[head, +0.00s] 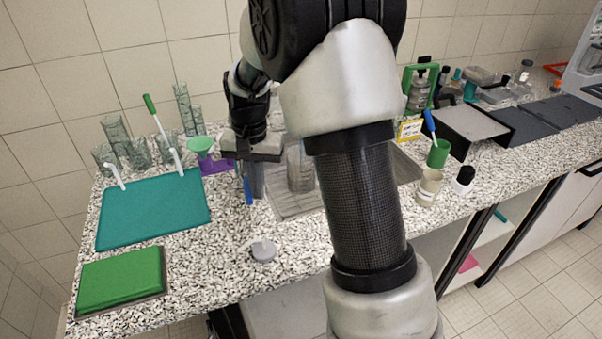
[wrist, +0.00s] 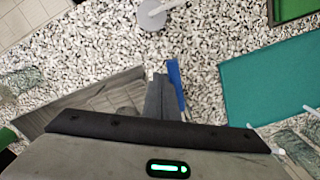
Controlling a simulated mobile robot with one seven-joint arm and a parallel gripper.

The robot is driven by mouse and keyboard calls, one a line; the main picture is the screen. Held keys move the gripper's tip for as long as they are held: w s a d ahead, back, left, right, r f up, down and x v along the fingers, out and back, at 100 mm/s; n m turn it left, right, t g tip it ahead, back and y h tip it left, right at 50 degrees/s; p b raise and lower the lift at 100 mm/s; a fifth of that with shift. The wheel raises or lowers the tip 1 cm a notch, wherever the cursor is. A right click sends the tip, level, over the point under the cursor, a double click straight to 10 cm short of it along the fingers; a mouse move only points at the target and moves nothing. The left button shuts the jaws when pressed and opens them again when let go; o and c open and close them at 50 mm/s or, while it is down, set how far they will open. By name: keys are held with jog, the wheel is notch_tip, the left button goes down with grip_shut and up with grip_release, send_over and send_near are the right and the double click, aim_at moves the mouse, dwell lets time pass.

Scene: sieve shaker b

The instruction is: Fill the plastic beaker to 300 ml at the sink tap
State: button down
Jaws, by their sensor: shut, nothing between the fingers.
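A clear beaker-like vessel (head: 300,168) stands at the metal sink (head: 296,204), partly hidden by my arm; its level and markings cannot be read. The sink's grey surface also shows at the left of the wrist view (wrist: 75,102). My gripper (head: 256,184) points down left of the vessel, at the sink's left edge. In the wrist view its fingers (wrist: 162,95) are together and empty. A slim blue piece (head: 248,190) is right beside the fingers; I cannot tell what it belongs to. No tap can be made out.
A teal mat (head: 150,212), a green tray (head: 120,281) and glassware (head: 115,132) are at left. A grey round object (head: 263,250) lies near the front edge. Right of my arm stand a green cup (head: 438,153), a beige jar (head: 428,187) and bottles. The front counter is mostly clear.

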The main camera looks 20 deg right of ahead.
jog(key=shift+a, duration=0.1)
notch_tip(320, 180, up, 5)
jog(key=p, duration=0.4)
jog(key=w+a+f+b, duration=0.1)
jog(key=a+f+b, duration=0.1)
jog(key=a+f, duration=0.3)
jog(key=shift+w+a, duration=0.4)
jog(key=shift+a, duration=0.4)
jog(key=shift+d, duration=0.1)
dwell(0.4)
jog(key=shift+s+d, duration=0.15)
jog(key=shift+d, duration=0.3)
jog(key=shift+d, duration=0.1)
